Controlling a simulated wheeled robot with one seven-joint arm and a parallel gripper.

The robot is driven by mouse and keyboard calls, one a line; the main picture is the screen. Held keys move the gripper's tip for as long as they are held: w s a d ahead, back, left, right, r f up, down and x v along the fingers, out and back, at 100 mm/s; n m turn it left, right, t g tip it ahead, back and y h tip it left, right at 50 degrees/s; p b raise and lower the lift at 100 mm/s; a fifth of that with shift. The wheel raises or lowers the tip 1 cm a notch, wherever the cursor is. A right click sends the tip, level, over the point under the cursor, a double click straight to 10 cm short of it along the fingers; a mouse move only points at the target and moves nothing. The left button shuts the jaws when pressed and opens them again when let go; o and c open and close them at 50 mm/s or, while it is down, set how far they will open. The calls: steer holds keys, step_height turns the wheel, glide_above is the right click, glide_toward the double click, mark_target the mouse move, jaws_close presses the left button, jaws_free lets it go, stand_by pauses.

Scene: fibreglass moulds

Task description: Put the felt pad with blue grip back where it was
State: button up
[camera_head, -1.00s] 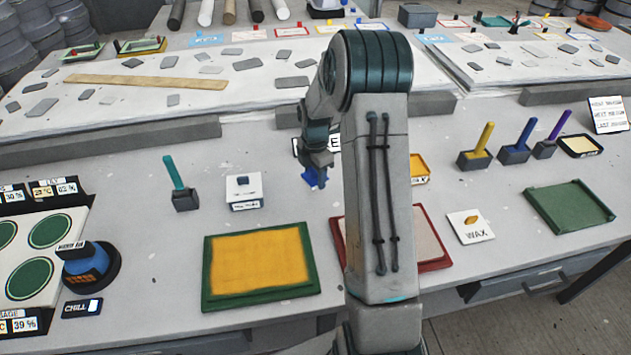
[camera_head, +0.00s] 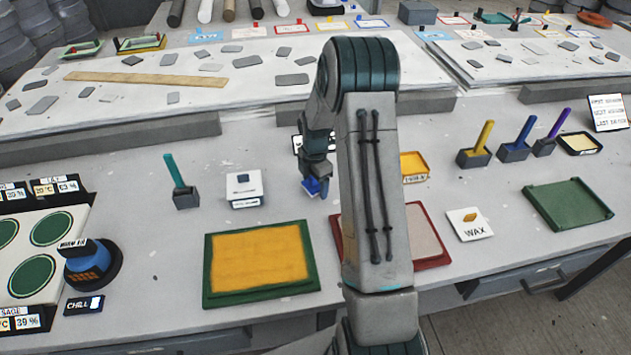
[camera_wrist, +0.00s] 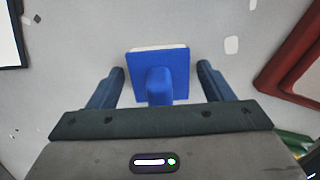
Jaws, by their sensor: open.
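The felt pad with blue grip (camera_wrist: 177,62) shows in the wrist view as a blue square plate with an upright blue grip and a pale edge at its far side. In the head view the pad (camera_head: 316,188) is a small blue shape just below my gripper (camera_head: 315,181), behind the two framed trays. My gripper (camera_wrist: 160,69) is open, with one finger on each side of the grip and visible gaps between. I cannot tell for sure whether the pad lies flat on the bench. My arm hides part of the bench to the right.
A green-framed yellow tray (camera_head: 210,290) and a red-framed tray (camera_head: 437,255) stand nearer. A yellow tray (camera_head: 413,162) is right.

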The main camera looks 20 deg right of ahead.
step_height(320, 180, up, 11)
steer(key=shift+r+b, duration=0.1)
steer(key=shift+b, duration=0.4)
steer(key=shift+a+r, duration=0.1)
steer(key=shift+r, duration=0.55)
steer(key=s+a+r+m+t, duration=0.1)
steer(key=s+a+r+m, duration=0.6)
steer(key=s+r+m, duration=0.45)
steer(key=s+a+m+t, duration=0.2)
steer(key=s+m, duration=0.6)
steer(key=s, duration=0.8)
steer(key=shift+s+a+f+m, duration=0.15)
steer(key=shift+s+a+m, duration=0.2)
steer(key=shift+a, duration=0.8)
steer(key=shift+w, duration=0.1)
